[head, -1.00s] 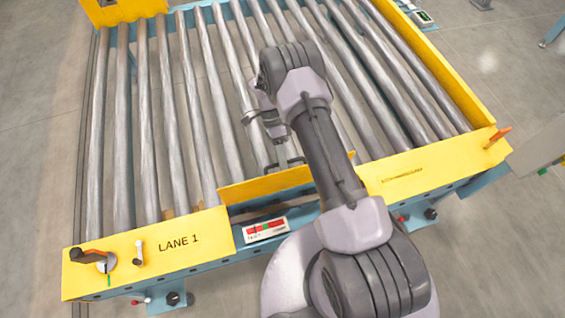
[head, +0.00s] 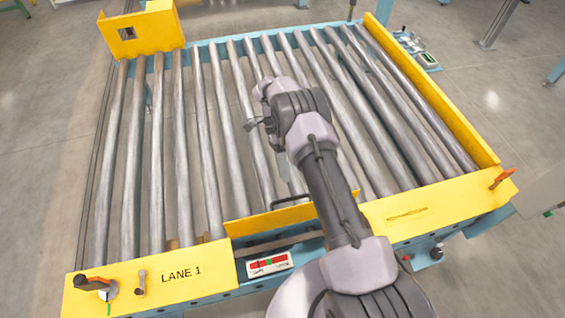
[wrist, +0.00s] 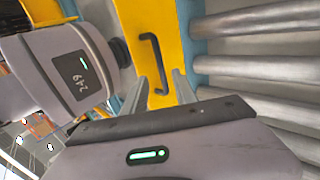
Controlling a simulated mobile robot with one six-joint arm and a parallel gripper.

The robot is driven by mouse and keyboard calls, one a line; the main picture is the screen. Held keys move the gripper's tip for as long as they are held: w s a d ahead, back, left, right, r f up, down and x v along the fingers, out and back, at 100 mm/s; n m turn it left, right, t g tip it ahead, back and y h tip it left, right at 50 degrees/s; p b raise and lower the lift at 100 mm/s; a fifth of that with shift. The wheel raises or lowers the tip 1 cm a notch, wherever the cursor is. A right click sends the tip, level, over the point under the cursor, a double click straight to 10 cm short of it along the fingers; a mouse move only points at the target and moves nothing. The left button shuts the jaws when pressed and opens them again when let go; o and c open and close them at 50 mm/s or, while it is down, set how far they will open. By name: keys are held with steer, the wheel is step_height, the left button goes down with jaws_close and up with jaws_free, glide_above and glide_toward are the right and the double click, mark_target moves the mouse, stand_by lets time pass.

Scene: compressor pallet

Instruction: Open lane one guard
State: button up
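The lane one guard is a yellow panel (head: 283,217) standing at the front edge of the roller deck, right of the LANE 1 plate (head: 180,273). It carries a black bar handle (head: 292,201), which also shows in the wrist view (wrist: 155,60) on the yellow panel. My gripper (wrist: 161,80) is open and empty. In the wrist view its two fingers point toward the handle, whose lower end appears between them; I cannot tell how far away it is. In the head view my arm hides much of the gripper and the guard's right end.
An orange-tipped lever (head: 93,283) and a small knob (head: 140,281) are on the LANE 1 plate. A red-and-green indicator box (head: 269,264) sits below the guard. Another orange lever (head: 502,178) is at the right corner. Metal rollers (head: 205,130) fill the deck behind.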

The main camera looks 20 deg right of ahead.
steer(key=shift+v, duration=1.4)
steer(key=shift+d, duration=0.1)
steer(key=shift+c, duration=1.1)
steer(key=shift+t, duration=0.7)
steer(key=d+r+p, duration=0.1)
steer(key=d, duration=0.1)
steer(key=d+r+p, duration=0.1)
steer(key=d+p, duration=0.1)
steer(key=d+r+p, duration=0.1)
steer(key=shift+s+d+r, duration=0.25)
steer(key=shift+d+r, duration=0.05)
steer(key=shift+d, duration=0.1)
jaws_close()
steer(key=s+d+r+t+p, duration=0.2)
steer(key=d+r+p, duration=0.1)
steer(key=d+p, duration=0.15)
steer(key=s+d+r+b+x, duration=0.1)
steer(key=b+x, duration=0.4)
steer(key=x, duration=0.7)
steer(key=shift+s+d+f+t, duration=0.25)
steer(key=shift+s+f+t, duration=0.15)
steer(key=shift+s, duration=0.3)
